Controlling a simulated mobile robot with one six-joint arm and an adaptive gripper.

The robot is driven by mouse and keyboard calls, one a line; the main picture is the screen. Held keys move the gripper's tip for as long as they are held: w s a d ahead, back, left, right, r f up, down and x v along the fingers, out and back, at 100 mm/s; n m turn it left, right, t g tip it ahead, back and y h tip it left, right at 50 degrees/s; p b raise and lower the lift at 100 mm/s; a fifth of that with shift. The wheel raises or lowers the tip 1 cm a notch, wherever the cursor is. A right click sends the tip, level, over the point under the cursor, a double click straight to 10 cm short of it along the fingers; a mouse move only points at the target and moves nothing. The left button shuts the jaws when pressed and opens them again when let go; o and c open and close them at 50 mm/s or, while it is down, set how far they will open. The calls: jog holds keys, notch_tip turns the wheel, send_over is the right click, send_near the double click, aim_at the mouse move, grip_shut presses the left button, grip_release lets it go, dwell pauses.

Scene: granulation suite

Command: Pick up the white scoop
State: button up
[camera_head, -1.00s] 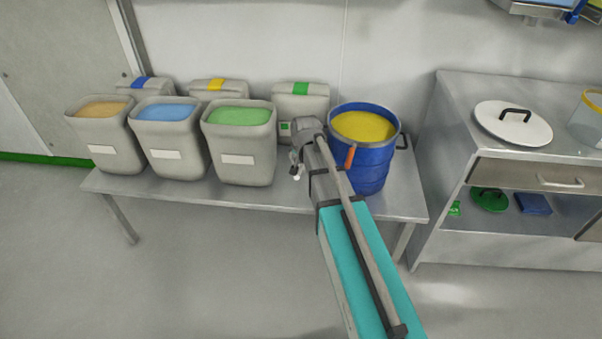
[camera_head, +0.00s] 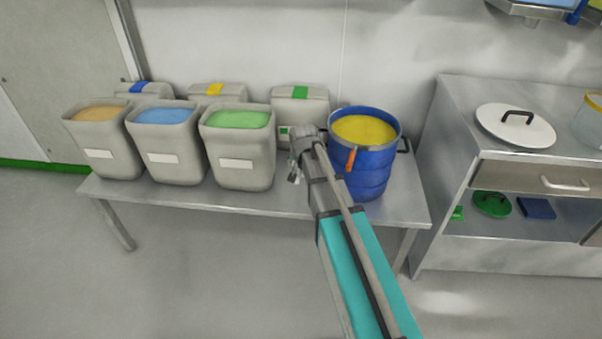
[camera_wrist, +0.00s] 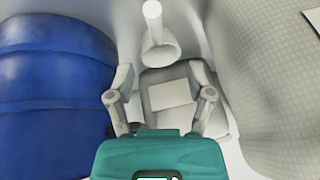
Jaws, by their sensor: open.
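A white object with a round-ended handle and a wider rounded base, which looks like the white scoop (camera_wrist: 157,35), shows at the top middle of the wrist view. My gripper (camera_wrist: 161,82) is open, its two fingers spread to either side below the scoop in that view, with nothing held between them. In the head view my gripper (camera_head: 294,170) is over the table, between the green-powder bin and the blue drum. I cannot make out the scoop in the head view; my arm and gripper cover part of that area.
The blue drum (camera_head: 364,174) of yellow powder stands close on the right, and the green-powder bin (camera_head: 238,160) on the left. A grey lidded container (camera_head: 312,105) stands behind. The metal table's (camera_head: 400,204) front strip is clear. A steel cabinet (camera_head: 455,130) stands to the right.

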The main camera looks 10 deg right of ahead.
aim_at(299, 175)
jog(key=shift+b+x, duration=2.6)
jog(key=shift+x, duration=0.65)
jog(key=f+b, duration=0.1)
jog(key=w+d+f+b, duration=0.1)
jog(key=b, duration=0.1)
jog(key=shift+w+f, duration=0.25)
jog(key=shift+f, duration=0.15)
jog(key=shift+b+x, duration=0.85)
jog(key=shift+x, duration=0.15)
jog(key=shift+c, duration=0.2)
jog(key=shift+a, duration=0.1)
grip_shut()
